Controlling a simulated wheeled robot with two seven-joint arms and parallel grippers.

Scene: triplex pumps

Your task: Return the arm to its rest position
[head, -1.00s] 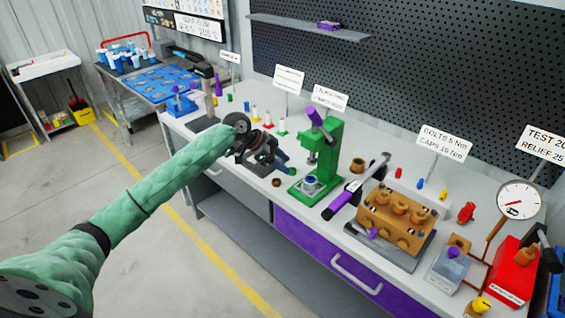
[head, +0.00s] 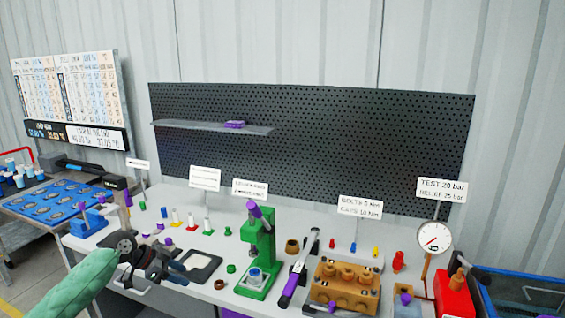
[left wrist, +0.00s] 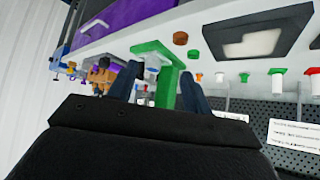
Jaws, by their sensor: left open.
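My left arm comes in from the lower left of the head view, in a green sleeve. Its gripper (head: 168,272) is over the left front part of the workbench (head: 208,292), beside a dark square frame with a pale centre (head: 196,266). The gripper is open, and I see nothing held in it. In the left wrist view its two dark fingers (left wrist: 160,88) stand apart, with the green press (left wrist: 165,62) showing beyond and between them. That view looks upside down. My right arm and gripper are in no view.
The green press (head: 258,245) stands right of my gripper. Farther right are a purple-handled tool (head: 290,285), a brown pump block (head: 345,290), a gauge (head: 434,237) and a red box (head: 454,297). Small coloured parts and label signs line the back. A blue-topped cart (head: 55,203) stands left.

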